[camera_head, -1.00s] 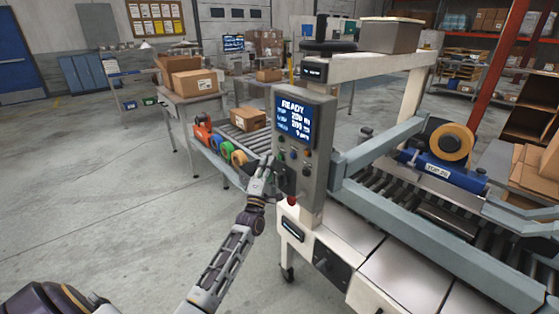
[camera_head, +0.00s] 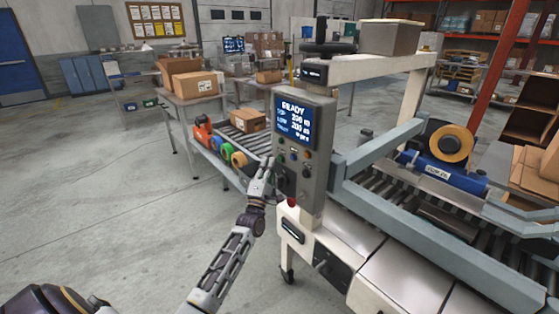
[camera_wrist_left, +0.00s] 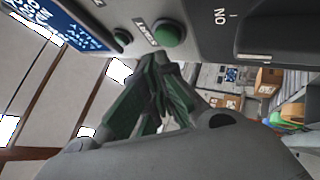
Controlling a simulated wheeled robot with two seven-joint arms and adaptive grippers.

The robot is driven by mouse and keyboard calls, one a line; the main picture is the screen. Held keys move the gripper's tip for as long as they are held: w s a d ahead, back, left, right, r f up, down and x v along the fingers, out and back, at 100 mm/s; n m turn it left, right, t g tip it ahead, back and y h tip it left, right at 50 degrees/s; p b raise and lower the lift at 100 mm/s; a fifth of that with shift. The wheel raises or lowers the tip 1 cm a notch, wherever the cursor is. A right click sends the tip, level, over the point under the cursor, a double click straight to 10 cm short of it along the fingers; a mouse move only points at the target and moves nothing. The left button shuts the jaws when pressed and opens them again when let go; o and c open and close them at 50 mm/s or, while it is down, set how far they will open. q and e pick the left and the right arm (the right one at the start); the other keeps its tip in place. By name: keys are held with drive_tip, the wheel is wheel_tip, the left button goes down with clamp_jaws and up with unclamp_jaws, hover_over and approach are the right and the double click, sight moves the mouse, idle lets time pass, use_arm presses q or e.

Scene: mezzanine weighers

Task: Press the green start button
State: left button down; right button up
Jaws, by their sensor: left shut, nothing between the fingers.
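The green start button (camera_wrist_left: 168,33) shows in the left wrist view, round and proud of the grey control panel (camera_head: 318,185). I cannot make it out surely in the head view. My left gripper (camera_head: 268,160) is at the panel's left edge, beside the button rows. Its fingers are shut and empty. In the wrist view the fingertips (camera_wrist_left: 158,58) are just below the green button; I cannot tell whether they touch it. The panel's blue screen (camera_head: 294,118) reads READY. My right gripper is not in view.
A red knob (camera_head: 291,202) sits below the panel's other buttons. The roller conveyor machine (camera_head: 405,270) fills the right side. A side table with colored tape rolls (camera_head: 239,159) and a cardboard box (camera_head: 248,120) stands behind the gripper. The floor at left is clear.

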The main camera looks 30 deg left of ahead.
use_arm(q)
drive_tip(key=shift+w+d+b, duration=0.35)
drive_tip(key=shift+w, duration=0.45)
idle(2.0)
drive_tip(key=shift+s, duration=0.2)
drive_tip(key=shift+s+a+p, duration=0.3)
drive_tip(key=shift+s+p, duration=0.05)
drive_tip(key=shift+s, duration=0.2)
drive_tip(key=shift+s, duration=0.1)
drive_tip(key=shift+s+a+p, duration=0.3)
drive_tip(key=shift+s+a, duration=0.05)
drive_tip(key=shift+s, duration=0.4)
drive_tip(key=shift+s+a+p, duration=0.25)
drive_tip(key=shift+s+a, duration=0.05)
drive_tip(key=shift+s, duration=0.45)
drive_tip(key=shift+s+a+p, duration=0.3)
drive_tip(key=shift+s+a, duration=0.05)
drive_tip(key=shift+s, duration=0.4)
